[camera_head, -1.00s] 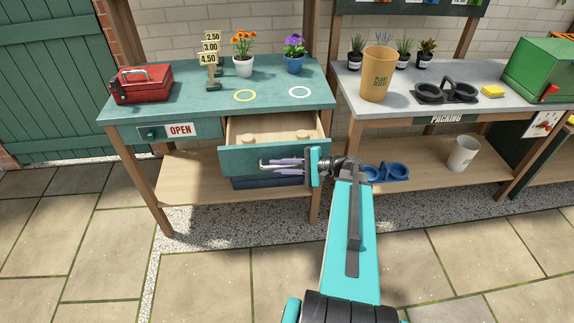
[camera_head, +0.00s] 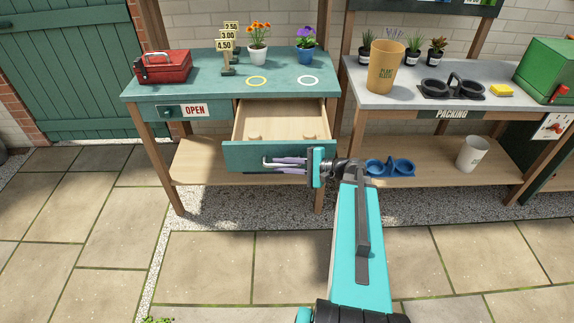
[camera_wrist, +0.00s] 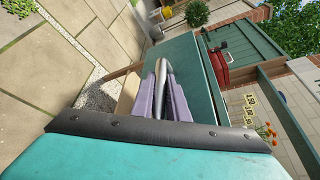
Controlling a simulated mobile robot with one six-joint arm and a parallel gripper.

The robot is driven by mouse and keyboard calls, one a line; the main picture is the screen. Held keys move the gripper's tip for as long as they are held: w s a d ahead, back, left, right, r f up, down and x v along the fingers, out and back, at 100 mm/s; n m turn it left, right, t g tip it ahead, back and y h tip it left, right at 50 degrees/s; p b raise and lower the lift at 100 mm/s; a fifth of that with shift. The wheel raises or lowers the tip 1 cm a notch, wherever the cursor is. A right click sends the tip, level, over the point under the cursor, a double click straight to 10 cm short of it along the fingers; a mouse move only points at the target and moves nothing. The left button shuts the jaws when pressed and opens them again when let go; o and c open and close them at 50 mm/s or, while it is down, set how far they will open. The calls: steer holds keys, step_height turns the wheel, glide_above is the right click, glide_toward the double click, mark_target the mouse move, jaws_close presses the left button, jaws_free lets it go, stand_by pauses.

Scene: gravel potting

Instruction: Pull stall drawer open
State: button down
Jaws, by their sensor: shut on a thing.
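The stall drawer (camera_head: 245,156) has a teal front and a light wood inside, and it stands well out from under the teal stall top. Two small round wooden pieces (camera_head: 255,137) show inside it. My gripper (camera_head: 275,162) reaches in from the right, its purple fingers along the drawer front, shut on the light metal bar handle (camera_head: 268,158). In the wrist view the fingers (camera_wrist: 162,95) close around the grey handle (camera_wrist: 161,72), against the teal front (camera_wrist: 190,70). The fingers hide part of the handle.
On the stall top (camera_head: 200,83) are a red toolbox (camera_head: 164,68), price signs (camera_head: 228,50), and orange (camera_head: 258,45) and purple flowers (camera_head: 305,43). A second drawer (camera_head: 165,113) by the OPEN sign is shut. The packing bench (camera_head: 480,112) stands right. Paving in front is clear.

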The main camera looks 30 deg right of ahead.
steer(key=shift+r, duration=0.1)
steer(key=c, duration=2)
jaws_free()
steer(key=shift+s+d, duration=0.1)
steer(key=shift+s, duration=0.05)
steer(key=b+v, duration=0.1)
steer(key=v, duration=1.2)
steer(key=shift+s+d+b, duration=0.15)
steer(key=shift+s+b, duration=0.05)
steer(key=shift+b, duration=0.1)
